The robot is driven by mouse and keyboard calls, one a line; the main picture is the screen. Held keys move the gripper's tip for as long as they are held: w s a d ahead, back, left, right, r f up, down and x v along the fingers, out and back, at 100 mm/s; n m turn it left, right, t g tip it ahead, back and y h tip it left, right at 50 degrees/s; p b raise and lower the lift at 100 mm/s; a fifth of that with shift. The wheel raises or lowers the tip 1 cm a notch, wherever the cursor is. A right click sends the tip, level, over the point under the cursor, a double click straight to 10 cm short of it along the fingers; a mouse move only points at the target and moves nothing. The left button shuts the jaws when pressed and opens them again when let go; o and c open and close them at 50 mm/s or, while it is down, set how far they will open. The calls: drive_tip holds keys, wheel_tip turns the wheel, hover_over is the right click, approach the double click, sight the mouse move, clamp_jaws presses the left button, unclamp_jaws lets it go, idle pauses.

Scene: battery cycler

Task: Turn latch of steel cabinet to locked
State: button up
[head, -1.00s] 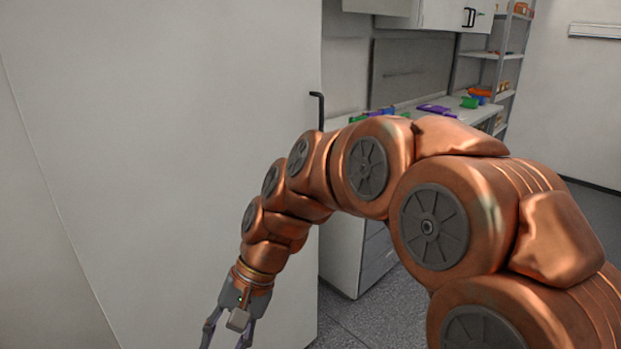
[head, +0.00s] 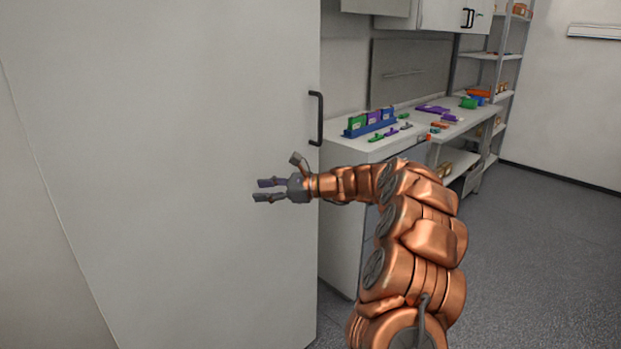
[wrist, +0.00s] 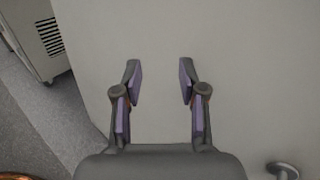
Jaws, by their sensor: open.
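The tall, pale steel cabinet (head: 180,100) fills the left of the head view, with a dark vertical bar handle (head: 319,118) near its right edge. My gripper (head: 258,190) is in front of the cabinet face, below and left of the handle, pointing left. It is open and empty; the wrist view shows its parted fingers (wrist: 159,70) with plain cabinet surface between them. A grey rounded metal piece (wrist: 283,170) shows at the lower right of the wrist view; I cannot tell whether it is the latch or the handle's end. No latch is clear in the head view.
A white counter (head: 410,135) right of the cabinet carries a blue rack (head: 370,122) and small coloured parts. Wall cupboards and a shelf unit (head: 500,65) stand behind. Grey floor (head: 540,240) is clear at the right. A vented unit (wrist: 45,40) shows upper left in the wrist view.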

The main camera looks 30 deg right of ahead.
drive_tip(key=w+d+f+m+t+h, duration=0.1)
drive_tip(key=d+f+m+t, duration=0.15)
drive_tip(key=d, duration=0.55)
drive_tip(key=w+d+f+m+t+h, duration=0.1)
drive_tip(key=d+m+h, duration=0.15)
drive_tip(key=d, duration=0.45)
drive_tip(key=w+d+f+m+t+h, duration=0.1)
drive_tip(key=d+m+t, duration=0.15)
drive_tip(key=d, duration=0.55)
drive_tip(key=shift+m, duration=0.45)
drive_tip(key=shift+f+p+x, duration=0.15)
drive_tip(key=shift+p+x, duration=0.3)
drive_tip(key=shift+x, duration=1.35)
drive_tip(key=shift+f+p+x, duration=0.1)
drive_tip(key=shift+p+x, duration=0.3)
drive_tip(key=shift+x, duration=1.45)
drive_tip(key=shift+a, duration=0.1)
drive_tip(key=shift+c, duration=0.3)
drive_tip(key=shift+s, duration=0.1)
clamp_jaws()
